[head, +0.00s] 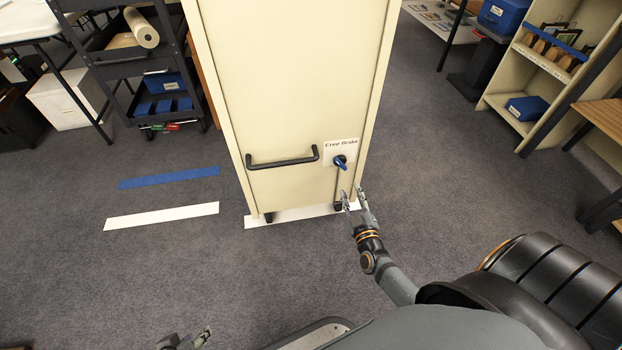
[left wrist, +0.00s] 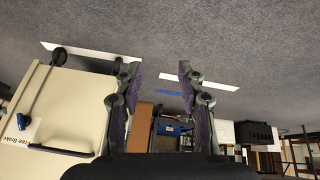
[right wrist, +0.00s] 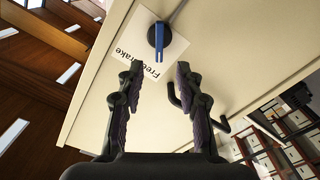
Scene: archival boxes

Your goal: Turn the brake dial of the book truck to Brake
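The book truck (head: 285,85) is a tall cream cabinet standing on the carpet. Its brake dial (head: 341,162), a dark hub with a blue lever, sits low on the right of its end panel. In the right wrist view the dial's lever (right wrist: 158,45) points down toward the word Free on the white label (head: 338,148). My right gripper (head: 352,198) is open and empty, in front of and below the dial. In the right wrist view its fingers (right wrist: 158,85) are spread, apart from the lever. My left gripper (head: 195,341) is open and empty (left wrist: 158,75), low, away from the truck.
A black handle (head: 283,162) sticks out of the panel left of the dial. White (head: 160,215) and blue (head: 168,177) floor strips lie at left. A dark cart (head: 140,60) stands behind left; a cream shelf (head: 545,75) stands at right. Carpet around is clear.

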